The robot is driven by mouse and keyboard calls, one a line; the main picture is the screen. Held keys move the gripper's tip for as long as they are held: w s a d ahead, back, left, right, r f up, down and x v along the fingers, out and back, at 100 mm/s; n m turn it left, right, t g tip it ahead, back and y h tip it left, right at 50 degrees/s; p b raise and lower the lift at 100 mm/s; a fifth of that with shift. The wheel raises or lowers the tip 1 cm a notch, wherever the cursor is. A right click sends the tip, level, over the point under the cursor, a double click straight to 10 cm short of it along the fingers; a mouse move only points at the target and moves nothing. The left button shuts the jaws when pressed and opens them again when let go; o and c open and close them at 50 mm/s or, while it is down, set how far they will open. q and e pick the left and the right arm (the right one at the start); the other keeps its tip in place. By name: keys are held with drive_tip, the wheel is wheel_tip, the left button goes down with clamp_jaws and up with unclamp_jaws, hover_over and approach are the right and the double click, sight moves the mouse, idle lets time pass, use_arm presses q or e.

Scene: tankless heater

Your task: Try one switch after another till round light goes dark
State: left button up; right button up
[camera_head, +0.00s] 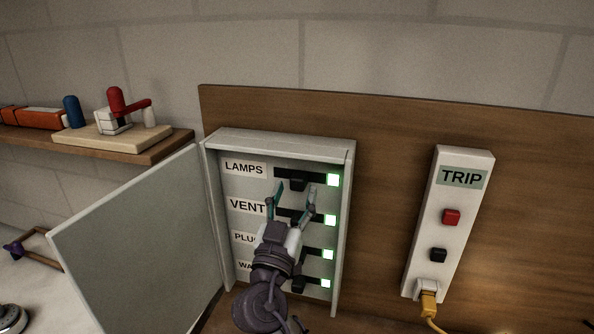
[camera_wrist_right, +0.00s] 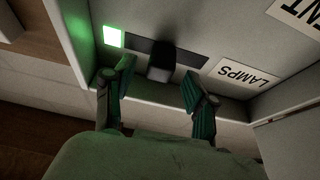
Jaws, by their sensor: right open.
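An open switch box (camera_head: 349,190) holds a column of black switches, each with a lit green square at its right. The top switch, labelled LAMPS, has a black lever (camera_head: 297,183), also seen in the wrist view (camera_wrist_right: 160,62). Below are the VENT switch (camera_head: 290,213) and two more, partly hidden by my right arm. My right gripper (camera_head: 293,196) is open, its fingertips on either side of the LAMPS lever. In the wrist view the gripper (camera_wrist_right: 157,78) shows gaps to the lever. No round light can be made out. My left gripper is out of view.
The box's door (camera_head: 140,245) stands open to the left. A TRIP strip (camera_head: 440,225) with red and black buttons and a yellow plug (camera_head: 428,302) is at right. A shelf (camera_head: 165,147) with tools is at upper left. A warm glow falls on the board at lower right.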

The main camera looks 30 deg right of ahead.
drive_tip(key=shift+p+x, duration=0.4)
drive_tip(key=shift+x, duration=0.85)
drive_tip(key=shift+a, duration=0.1)
clamp_jaws()
